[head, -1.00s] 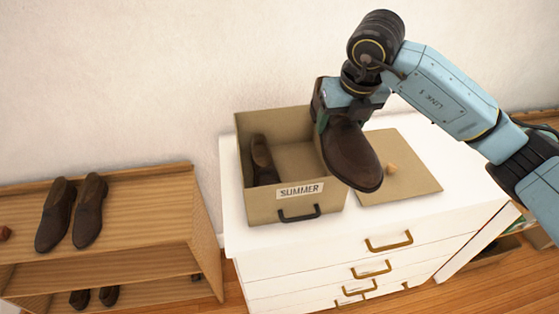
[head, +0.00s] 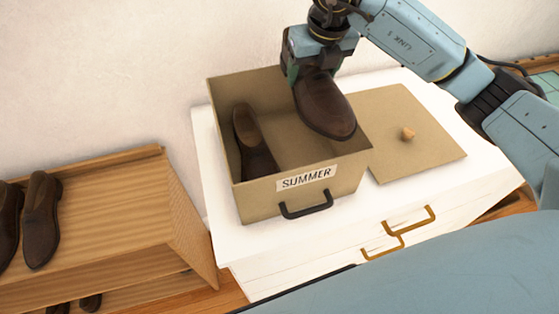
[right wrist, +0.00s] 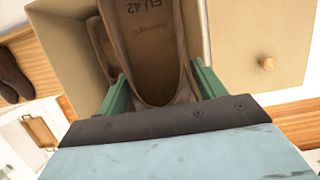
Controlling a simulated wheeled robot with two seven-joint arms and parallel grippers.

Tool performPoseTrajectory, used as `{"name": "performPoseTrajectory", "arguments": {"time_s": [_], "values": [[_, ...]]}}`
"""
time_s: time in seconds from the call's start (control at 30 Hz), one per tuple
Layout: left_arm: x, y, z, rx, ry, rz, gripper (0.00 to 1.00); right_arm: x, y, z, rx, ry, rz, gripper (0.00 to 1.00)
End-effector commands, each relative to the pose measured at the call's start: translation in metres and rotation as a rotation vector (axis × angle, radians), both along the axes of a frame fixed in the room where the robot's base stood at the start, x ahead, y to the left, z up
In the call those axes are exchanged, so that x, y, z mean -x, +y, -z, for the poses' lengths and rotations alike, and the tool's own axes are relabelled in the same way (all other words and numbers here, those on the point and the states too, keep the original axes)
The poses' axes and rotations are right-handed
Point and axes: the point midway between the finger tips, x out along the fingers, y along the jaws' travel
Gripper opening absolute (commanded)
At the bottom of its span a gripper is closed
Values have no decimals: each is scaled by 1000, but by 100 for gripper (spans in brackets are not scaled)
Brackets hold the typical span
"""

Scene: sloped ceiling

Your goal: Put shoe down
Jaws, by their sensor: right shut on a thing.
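A brown leather shoe (head: 325,104) is held toe toward me by my right gripper (head: 306,72), over the right part of the open box marked SUMMER (head: 240,200). In the right wrist view the green fingers of my right gripper (right wrist: 160,90) are on both sides of the heel of the shoe (right wrist: 150,45). Its insole reads EU 42. Another brown shoe (head: 252,142) is inside the left part of the box. My left gripper is not in view.
The box stands on a white dresser (head: 225,235). Its lid (head: 430,145), with a round knob, lies flat to the right. A wooden shoe rack (head: 120,205) with brown shoes (head: 40,220) stands at the left. The wall is close behind the box.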

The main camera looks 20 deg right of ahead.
Motion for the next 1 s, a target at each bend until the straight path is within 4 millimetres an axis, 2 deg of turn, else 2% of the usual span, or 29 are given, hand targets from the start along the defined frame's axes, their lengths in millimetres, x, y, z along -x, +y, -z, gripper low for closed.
{"name": "performPoseTrajectory", "arguments": {"time_s": [0.07,0.17,0.27,0.5,0.63,1.0], "values": [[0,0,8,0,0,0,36,0,0,8,-1,-2,1,31],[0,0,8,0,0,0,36,0,0,17,1,1,1,31],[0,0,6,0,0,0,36,1,-1,36,1,4,2,31],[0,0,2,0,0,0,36,1,0,100,-1,4,1,31],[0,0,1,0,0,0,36,1,0,128,-1,2,2,31],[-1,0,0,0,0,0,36,0,0,164,0,1,1,31]]}}
